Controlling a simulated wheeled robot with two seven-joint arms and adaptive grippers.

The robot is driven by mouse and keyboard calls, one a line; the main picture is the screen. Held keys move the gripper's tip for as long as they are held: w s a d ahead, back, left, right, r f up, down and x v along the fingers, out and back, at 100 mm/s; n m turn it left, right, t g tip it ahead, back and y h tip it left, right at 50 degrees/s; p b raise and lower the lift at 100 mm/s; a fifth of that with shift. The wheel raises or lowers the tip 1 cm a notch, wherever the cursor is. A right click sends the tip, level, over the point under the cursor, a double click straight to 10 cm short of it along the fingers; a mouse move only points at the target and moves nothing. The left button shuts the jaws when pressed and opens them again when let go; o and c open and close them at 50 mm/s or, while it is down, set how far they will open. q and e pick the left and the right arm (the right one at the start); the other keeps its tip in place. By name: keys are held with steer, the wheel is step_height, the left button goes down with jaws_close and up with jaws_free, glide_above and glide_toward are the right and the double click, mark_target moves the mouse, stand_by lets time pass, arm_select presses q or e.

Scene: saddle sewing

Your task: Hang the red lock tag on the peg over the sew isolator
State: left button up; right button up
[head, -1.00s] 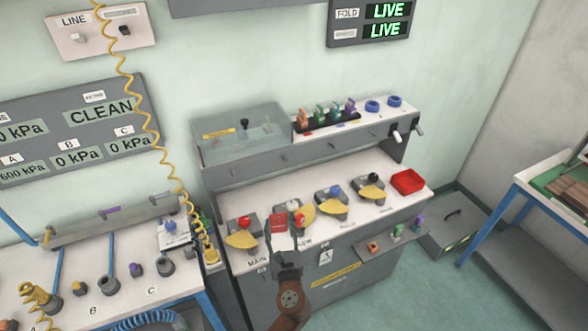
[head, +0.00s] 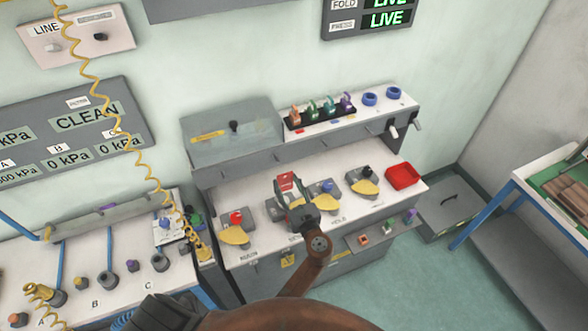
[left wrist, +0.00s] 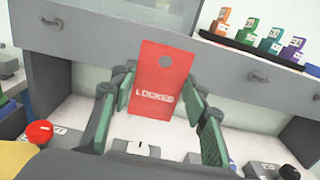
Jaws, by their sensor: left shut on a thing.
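The red lock tag (head: 286,182) is held upright in my left gripper (head: 292,196), below and in front of the grey rail. In the left wrist view the tag (left wrist: 162,85) reads LOCKED and has a round grey hole near its top, between my left gripper's green-padded fingers (left wrist: 158,108). The sew isolator (head: 275,207), second from left, is partly hidden by the gripper; its white knob (left wrist: 140,148) shows low in the left wrist view. A rail peg (head: 281,157) shows just above the tag. In the left wrist view the tag covers that stretch of rail. My right gripper is out of view.
Neighbouring pegs (left wrist: 52,22) and (left wrist: 254,77) stick out either side of the tag. The red main knob (head: 236,217) is left; other isolators with yellow flaps and a red tray (head: 403,176) are right. Coloured tags (head: 320,109) stand on the shelf above.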

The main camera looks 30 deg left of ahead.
mark_target(274, 159)
arm_select(q)
steer(key=shift+w+d, duration=0.1)
steer(key=shift+w, duration=0.45)
steer(key=shift+s+r, duration=0.15)
steer(key=shift+s, duration=0.2)
steer(key=shift+w, duration=0.15)
steer(key=shift+p, duration=0.5)
steer(key=shift+w+a, duration=0.2)
steer(key=shift+a, duration=0.3)
steer(key=f+x, duration=0.1)
steer(key=x, duration=0.7)
steer(key=shift+w+f+p, duration=0.2)
steer(key=shift+p, duration=0.15)
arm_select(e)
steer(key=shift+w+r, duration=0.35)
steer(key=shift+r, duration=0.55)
arm_select(q)
steer(key=shift+a, duration=0.2)
